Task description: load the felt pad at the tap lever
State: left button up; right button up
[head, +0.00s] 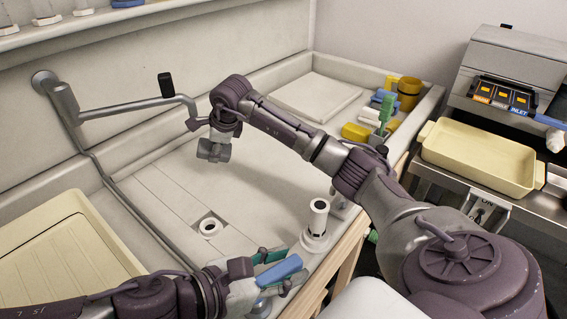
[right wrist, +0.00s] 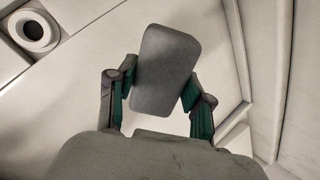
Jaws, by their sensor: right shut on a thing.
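My right gripper (right wrist: 160,92) is shut on a flat dark grey pad with rounded corners, the felt pad (right wrist: 166,70), between its green-lined fingers. In the head view my right gripper (head: 212,130) hangs above the sink floor near the end of the tap's pipe, with a grey piece below it. The tap (head: 120,106) runs out from the left wall, with a black upright lever (head: 166,85) on it. My left gripper (head: 280,272) is low at the front edge. Its green-lined fingers are apart around something blue; whether it grips this is unclear.
The sink (head: 170,200) has a drain (head: 208,226). A white cylinder (head: 318,215) stands on the front rim. A cream tray (head: 60,255) is at left. Yellow, blue and green items (head: 385,115) crowd the back right corner. Another cream tray (head: 480,155) sits at right.

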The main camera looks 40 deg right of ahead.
pick_arm(q)
grip_shut()
jog(key=n+t, duration=0.1)
jog(key=w+n+t, duration=0.1)
jog(key=n+t, duration=0.1)
jog(key=shift+w+t, duration=0.25)
jog(key=shift+t, duration=0.05)
jog(key=shift+o, duration=1.4)
grip_release()
jog(key=v, duration=1.2)
